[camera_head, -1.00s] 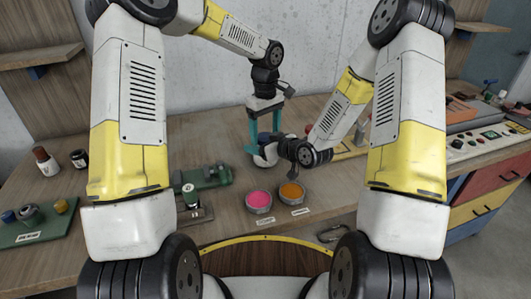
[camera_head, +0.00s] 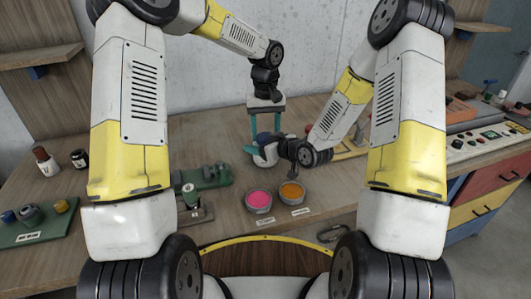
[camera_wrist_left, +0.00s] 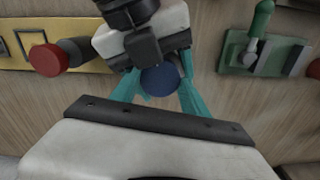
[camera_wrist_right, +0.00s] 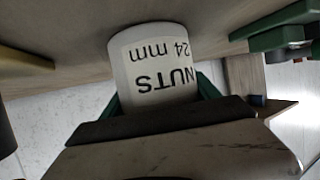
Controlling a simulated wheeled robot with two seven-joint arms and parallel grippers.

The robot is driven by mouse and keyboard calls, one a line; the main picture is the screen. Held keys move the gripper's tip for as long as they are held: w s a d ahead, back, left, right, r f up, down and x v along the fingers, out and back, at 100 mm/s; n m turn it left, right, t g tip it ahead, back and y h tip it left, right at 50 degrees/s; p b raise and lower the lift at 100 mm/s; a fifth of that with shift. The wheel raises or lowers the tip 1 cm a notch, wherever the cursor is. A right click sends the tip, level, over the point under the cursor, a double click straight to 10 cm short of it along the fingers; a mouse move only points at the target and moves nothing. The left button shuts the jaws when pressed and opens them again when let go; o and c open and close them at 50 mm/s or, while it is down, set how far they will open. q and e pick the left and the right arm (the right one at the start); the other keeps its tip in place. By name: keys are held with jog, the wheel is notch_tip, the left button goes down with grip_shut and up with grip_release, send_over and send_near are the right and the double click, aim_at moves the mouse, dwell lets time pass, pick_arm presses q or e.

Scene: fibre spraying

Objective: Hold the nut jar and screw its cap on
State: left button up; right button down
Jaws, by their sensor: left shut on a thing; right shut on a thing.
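The nut jar (camera_wrist_right: 150,58) is white with a label reading "NUTS 24 mm", upside down in the right wrist view. My right gripper (camera_wrist_right: 160,100) is shut on it, with teal fingers on both sides. In the head view the jar (camera_head: 268,156) is partly hidden by my right wrist. The round dark blue cap (camera_wrist_left: 160,81) sits between the teal fingers of my left gripper (camera_wrist_left: 158,98), which points down from above the jar (camera_head: 266,134). Whether the cap's thread is engaged cannot be seen.
Cans of pink (camera_head: 259,201) and orange (camera_head: 292,193) stand nearer me. A green vise-like tool (camera_head: 206,177) is left of them. A green board (camera_head: 35,232) with small items lies far left. A control panel (camera_head: 490,135) is at right.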

pick_arm(q)
jog(key=o, duration=1.5)
jog(key=shift+d+r, duration=0.1)
jog(key=shift+r, duration=2.2)
jog(key=shift+c, duration=0.3)
